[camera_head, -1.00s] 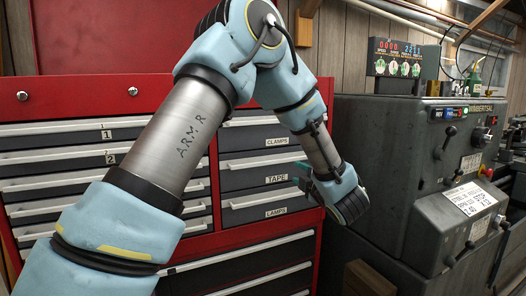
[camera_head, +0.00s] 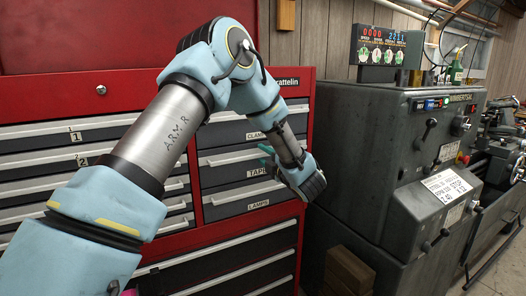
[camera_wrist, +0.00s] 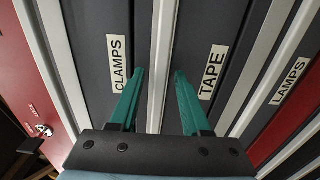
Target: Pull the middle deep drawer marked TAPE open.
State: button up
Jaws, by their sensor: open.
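The middle deep drawer marked TAPE (camera_head: 225,172) is dark with a light handle strip (camera_head: 222,158) along its top edge, and it looks shut. My gripper (camera_head: 265,152) is at the right part of this drawer front, its teal fingers beside the TAPE label. In the wrist view the drawers appear turned sideways. There my gripper (camera_wrist: 159,73) is open and empty, one finger on each side of the TAPE handle strip (camera_wrist: 163,50). The TAPE label (camera_wrist: 213,72) is right of the fingers. I cannot tell whether the fingertips touch the drawer fronts.
The CLAMPS drawer (camera_head: 218,136) is above and the LAMPS drawer (camera_head: 225,208) below, both shut. The red cabinet (camera_head: 308,110) also has shallow numbered drawers at left. A grey machine (camera_head: 370,150) stands close on the right, with wooden blocks (camera_head: 348,270) at its foot.

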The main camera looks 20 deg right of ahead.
jog(key=shift+w, duration=0.25)
grip_shut()
dwell(1.4)
